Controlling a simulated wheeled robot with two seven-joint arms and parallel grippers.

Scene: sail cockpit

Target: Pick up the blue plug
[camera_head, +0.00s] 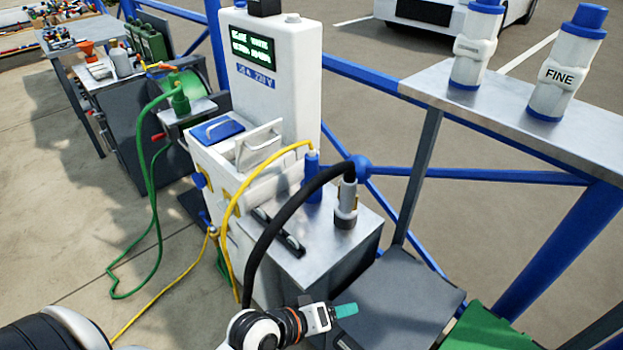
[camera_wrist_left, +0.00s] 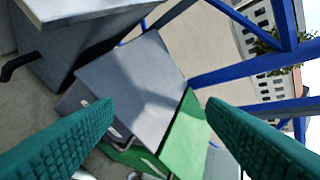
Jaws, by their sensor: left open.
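The blue plug (camera_head: 312,178) stands upright on the metal top of the white cabinet (camera_head: 330,235) in the head view, with a yellow cable (camera_head: 240,187) leaving its upper end. My left gripper (camera_head: 346,310) is low in the head view, in front of the cabinet and apart from the plug. In the left wrist view its two teal fingers (camera_wrist_left: 165,108) are spread wide with nothing between them. The plug does not show in that view. My right gripper is in neither view.
A thick black cable (camera_head: 290,206) arches to a grey connector (camera_head: 347,200) beside the plug. A black handle (camera_head: 278,232) lies in front. Grey (camera_head: 395,295) and green (camera_head: 492,328) surfaces lie to the right. White bottles (camera_head: 563,65) stand on a shelf.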

